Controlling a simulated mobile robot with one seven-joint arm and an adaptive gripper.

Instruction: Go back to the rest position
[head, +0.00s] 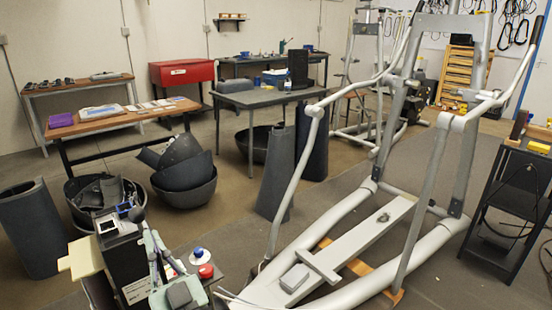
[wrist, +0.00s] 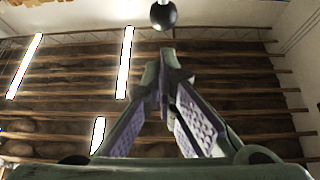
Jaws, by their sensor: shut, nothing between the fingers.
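My gripper (wrist: 168,58) points up toward the ceiling in the wrist view. Its two green-grey fingers with purple ribbed pads lean together and meet at the tips. It is shut with nothing held between the fingers. A dark ball (wrist: 163,14) shows just beyond the tips at the top of the wrist view; what it belongs to I cannot tell. In the head view a green-grey mechanism at the bottom left looks like part of my arm and gripper, seen close up and partly cut off by the frame.
A large grey elliptical trainer (head: 372,220) fills the middle and right. A black cart (head: 507,205) stands at the right. Dark bins (head: 185,172) and a wooden table (head: 115,122) are at the left. A red cabinet (head: 181,76) stands behind. Some floor between is free.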

